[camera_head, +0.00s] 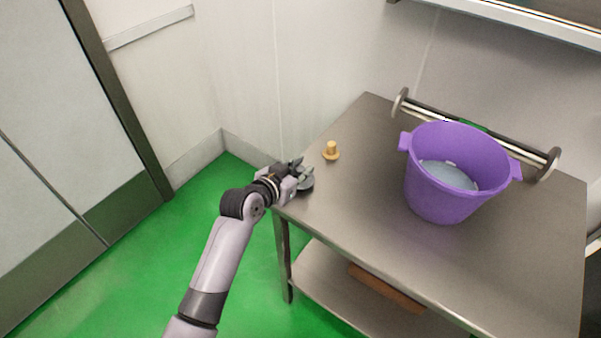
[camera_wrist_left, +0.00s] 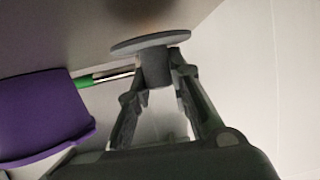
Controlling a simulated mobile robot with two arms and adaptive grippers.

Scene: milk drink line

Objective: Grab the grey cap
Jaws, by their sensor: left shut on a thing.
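The grey cap (camera_wrist_left: 150,42) shows in the left wrist view as a flat disc with a short knob. The knob sits between the two fingers of my left gripper (camera_wrist_left: 157,80), which is shut on it. In the head view, my left gripper (camera_head: 301,174) is at the left corner of the steel table, with the grey cap (camera_head: 306,186) at its tips, partly hidden by the fingers. The cap is at or very near the tabletop; I cannot tell whether it touches. My right gripper is not in view.
A yellow-orange knobbed cap (camera_head: 331,151) stands on the steel table (camera_head: 350,205) close behind my left gripper. A purple bucket (camera_head: 440,203) with something pale inside stands to the right. A metal rail (camera_head: 520,151) lies behind it. The table's left front area is clear.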

